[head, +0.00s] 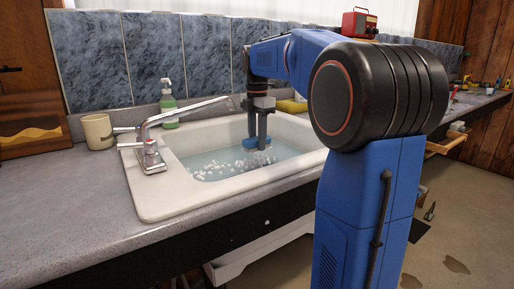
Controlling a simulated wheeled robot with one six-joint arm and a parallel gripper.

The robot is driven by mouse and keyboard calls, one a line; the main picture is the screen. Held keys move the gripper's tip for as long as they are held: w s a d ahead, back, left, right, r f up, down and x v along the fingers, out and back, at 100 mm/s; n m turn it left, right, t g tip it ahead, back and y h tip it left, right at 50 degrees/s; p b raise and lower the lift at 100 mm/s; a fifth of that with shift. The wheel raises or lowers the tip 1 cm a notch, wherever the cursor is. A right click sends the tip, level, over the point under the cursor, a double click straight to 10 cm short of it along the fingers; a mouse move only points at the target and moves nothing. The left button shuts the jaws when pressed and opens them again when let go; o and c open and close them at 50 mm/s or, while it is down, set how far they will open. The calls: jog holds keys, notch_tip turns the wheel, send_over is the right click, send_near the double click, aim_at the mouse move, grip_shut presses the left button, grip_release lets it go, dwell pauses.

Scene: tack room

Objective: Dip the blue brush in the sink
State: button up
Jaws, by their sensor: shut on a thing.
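The white sink (155,203) is set into the grey counter and holds water with white suds. My gripper (257,144) points down inside the sink, near its back right part. It is shut on the blue brush (250,143), which is low at the water's surface. The brush's lower part is hard to make out, and I cannot tell how deep it is in the water. My arm hides part of the sink's right side.
A chrome faucet (150,155) stands at the sink's left rim, its spout reaching over the basin. A green soap bottle (168,105) and a beige mug (98,131) stand behind it. A yellow sponge (292,106) lies behind the sink. The front left counter is clear.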

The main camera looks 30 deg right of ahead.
notch_tip(320, 180, up, 10)
jog(key=shift+f, duration=0.15)
jog(key=shift+r, duration=0.4)
jog(key=shift+s, duration=0.1)
dwell(0.6)
